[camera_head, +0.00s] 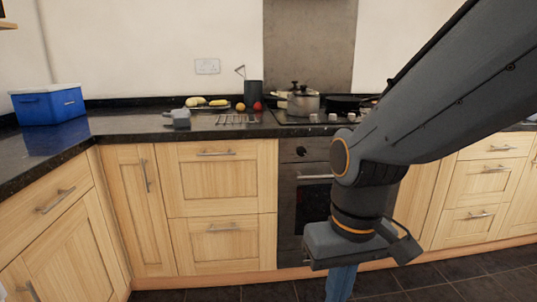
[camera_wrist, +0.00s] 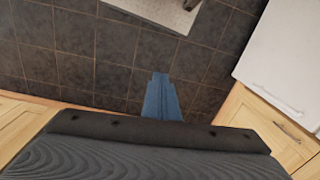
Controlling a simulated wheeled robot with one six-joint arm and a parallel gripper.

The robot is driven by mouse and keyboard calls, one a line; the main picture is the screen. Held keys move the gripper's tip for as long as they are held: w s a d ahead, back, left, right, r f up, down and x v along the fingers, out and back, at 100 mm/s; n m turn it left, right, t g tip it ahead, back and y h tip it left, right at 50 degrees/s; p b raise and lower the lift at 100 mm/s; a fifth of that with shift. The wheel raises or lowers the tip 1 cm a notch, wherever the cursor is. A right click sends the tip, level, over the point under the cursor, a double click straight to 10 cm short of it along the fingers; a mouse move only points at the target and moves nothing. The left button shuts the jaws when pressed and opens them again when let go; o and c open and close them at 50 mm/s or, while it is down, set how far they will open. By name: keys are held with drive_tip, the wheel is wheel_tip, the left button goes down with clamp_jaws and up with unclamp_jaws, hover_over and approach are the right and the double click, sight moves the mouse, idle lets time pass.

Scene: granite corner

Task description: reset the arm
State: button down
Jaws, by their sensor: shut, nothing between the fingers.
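My gripper (camera_head: 341,284) hangs at the end of my arm in front of the oven, pointing down toward the floor. Its blue fingers are shut together with nothing between them. They also show in the wrist view (camera_wrist: 161,97), over dark floor tiles. The lower tips are cut off by the bottom edge of the head view. My dark grey arm reaches in from the upper right and hides part of the oven and the cabinets behind it.
A dark counter (camera_head: 130,123) runs along the wall above wooden cabinets (camera_head: 222,180). On it stand a blue box (camera_head: 50,107), a black utensil pot (camera_head: 253,93) and food. A steel pot (camera_head: 303,103) stands on the hob. The tiled floor (camera_wrist: 75,50) below my gripper is clear.

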drive_tip(key=d+r+m+p, duration=0.2)
drive_tip(key=d+r+p, duration=0.6)
drive_tip(key=p, duration=0.6)
drive_tip(key=shift+w+m+h+p, duration=0.15)
drive_tip(key=shift+m+h+p, duration=0.15)
drive_tip(key=shift+p, duration=0.05)
